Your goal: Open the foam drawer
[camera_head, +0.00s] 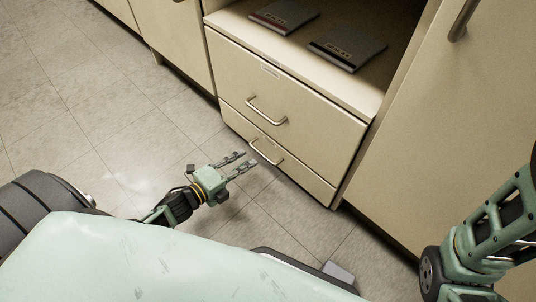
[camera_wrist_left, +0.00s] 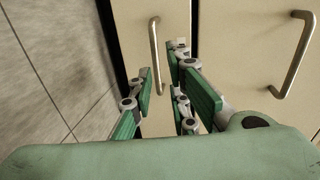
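A beige cabinet has two drawers, both shut: a deep upper drawer (camera_head: 310,115) and a shallower lower drawer (camera_head: 300,172). The labels are too small to read, so I cannot tell which is the foam drawer. The upper drawer has a metal bar handle (camera_head: 267,112). The lower drawer has a similar lower handle (camera_head: 265,153). My left gripper (camera_head: 247,158) is open and empty, low in front of the lower handle. In the left wrist view, the lower handle (camera_wrist_left: 154,55) appears between and beyond the spread fingertips, seemingly apart from them. The upper handle (camera_wrist_left: 295,60) is to the right. My right gripper is out of view.
Above the drawers is an open shelf with a red-striped flat item (camera_head: 283,14) and a dark flat item (camera_head: 347,47). A tall cabinet door (camera_head: 435,130) stands to the right. The tiled floor (camera_head: 90,120) is clear on the left and in front of the drawers.

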